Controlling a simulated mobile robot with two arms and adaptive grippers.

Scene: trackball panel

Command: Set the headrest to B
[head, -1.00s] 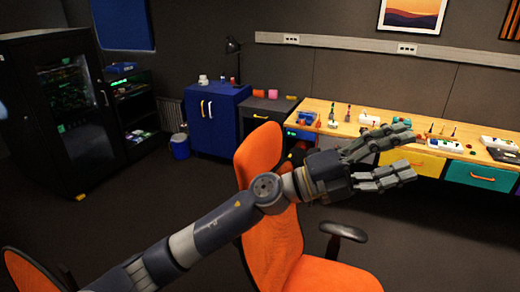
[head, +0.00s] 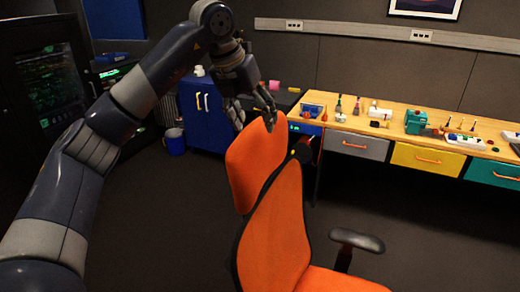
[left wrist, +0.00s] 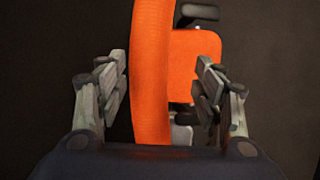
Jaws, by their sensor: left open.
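An orange headrest (head: 256,160) tops the orange office chair (head: 275,230) in the middle of the head view. My left gripper (head: 254,118) is open and points down at the top edge of the headrest. In the left wrist view the headrest (left wrist: 151,70) runs between the two open fingers (left wrist: 160,85), with gaps on both sides. The chair seat (left wrist: 195,60) shows below it. A dark round joint (head: 302,152) sits at the headrest's right side. No letter B is readable. My right gripper is not in view.
A wooden workbench (head: 395,115) with drawers and small tools stands behind on the right. A blue cabinet (head: 205,120) is behind the chair, and a black glass-door cabinet (head: 45,95) is at left. The chair's armrest (head: 357,240) sticks out at right. Floor at right is free.

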